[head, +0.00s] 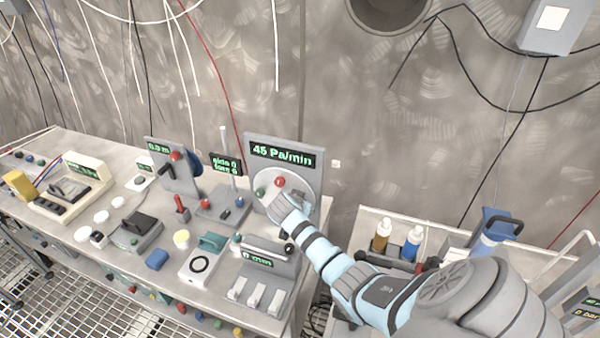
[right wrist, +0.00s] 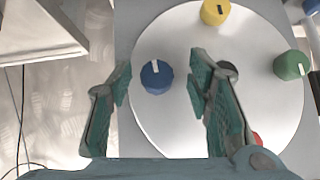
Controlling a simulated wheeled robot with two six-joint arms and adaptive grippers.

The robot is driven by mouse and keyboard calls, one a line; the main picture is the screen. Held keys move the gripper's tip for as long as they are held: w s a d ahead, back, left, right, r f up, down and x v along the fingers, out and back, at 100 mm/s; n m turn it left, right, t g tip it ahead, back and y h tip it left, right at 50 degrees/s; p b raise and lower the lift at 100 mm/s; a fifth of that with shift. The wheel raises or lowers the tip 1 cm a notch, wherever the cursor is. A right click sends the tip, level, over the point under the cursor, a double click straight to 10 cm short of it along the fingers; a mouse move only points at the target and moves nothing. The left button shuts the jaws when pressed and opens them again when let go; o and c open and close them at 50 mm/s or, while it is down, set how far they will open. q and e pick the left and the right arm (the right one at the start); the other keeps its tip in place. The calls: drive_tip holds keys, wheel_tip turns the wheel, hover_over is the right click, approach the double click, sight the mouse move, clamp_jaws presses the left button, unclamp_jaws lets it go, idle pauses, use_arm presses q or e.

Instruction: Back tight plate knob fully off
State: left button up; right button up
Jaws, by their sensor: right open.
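The round white plate (head: 270,183) is on an upright grey panel under a green "45 Pa/min" display (head: 283,156). Its red knob (head: 279,182) and green knob (head: 260,193) show in the head view; my right gripper (head: 288,207) covers its lower right. In the right wrist view, a blue knob (right wrist: 157,77) with a white mark appears between the open fingers of my right gripper (right wrist: 161,84). I cannot tell whether they touch it. A yellow knob (right wrist: 215,12) and the green knob (right wrist: 290,65) are clear. A dark central knob (right wrist: 229,69) and the red knob (right wrist: 257,139) are partly hidden.
The bench holds a "0 mm" box with switches (head: 262,278) in front of the panel, a white box with a black ring (head: 201,263), and a "0.0 m" panel (head: 172,168) to the left. Bottles (head: 382,235) stand on a cart at right.

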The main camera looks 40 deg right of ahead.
drive_tip(key=shift+s+r, duration=0.25)
drive_tip(key=shift+s, duration=0.05)
drive_tip(key=c, duration=0.4)
drive_tip(key=shift+a, duration=0.1)
clamp_jaws()
use_arm(q)
drive_tip(key=shift+s, duration=0.55)
drive_tip(key=shift+f, duration=0.1)
use_arm(e)
drive_tip(key=shift+w+f, duration=0.1)
use_arm(q)
wheel_tip(320, 180, down, 7)
drive_tip(key=b, duration=0.6)
drive_tip(key=shift+b, duration=0.4)
use_arm(e)
drive_tip(key=shift+w+a+f+n+g+h, duration=0.15)
drive_tip(key=shift+n+g+h, duration=0.6)
drive_tip(key=shift+g, duration=0.45)
drive_tip(key=shift+w+a+n+g+h, duration=0.15)
drive_tip(key=shift+n+g+h, duration=0.55)
drive_tip(key=shift+g, duration=0.5)
use_arm(q)
drive_tip(key=shift+r, duration=0.2)
use_arm(e)
drive_tip(key=shift+d, duration=0.1)
